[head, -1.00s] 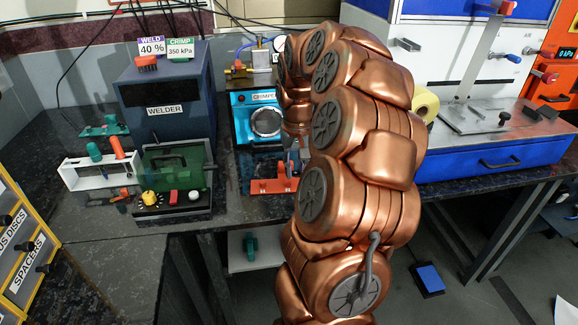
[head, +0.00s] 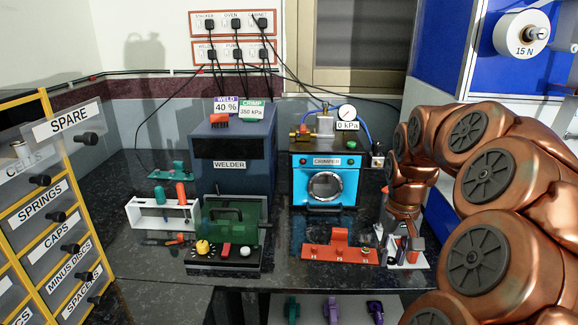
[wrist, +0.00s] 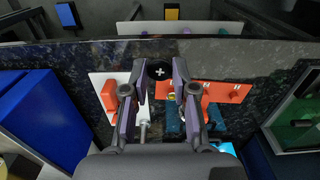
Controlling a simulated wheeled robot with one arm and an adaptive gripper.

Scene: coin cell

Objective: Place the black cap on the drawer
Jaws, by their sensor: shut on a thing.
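The black cap (wrist: 160,71), a round black piece with a white plus mark, is between the fingertips of my gripper (wrist: 158,76) in the wrist view. My gripper is shut on it. In the head view my gripper (head: 405,243) is low over the right end of the bench, beside the small white stand, and the cap cannot be made out there. A yellow-framed drawer cabinet (head: 57,218) stands at the left, far from my gripper. Its labelled drawers include springs, caps (head: 45,248), minus discs and spacers.
The blue welder (head: 231,160) and the crimper (head: 325,180) stand at the back of the bench. The red-orange holder (head: 338,250) and white stand (head: 402,260) are near my gripper. A green fixture (head: 232,220) is in front of the welder. Bare bench lies at front left.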

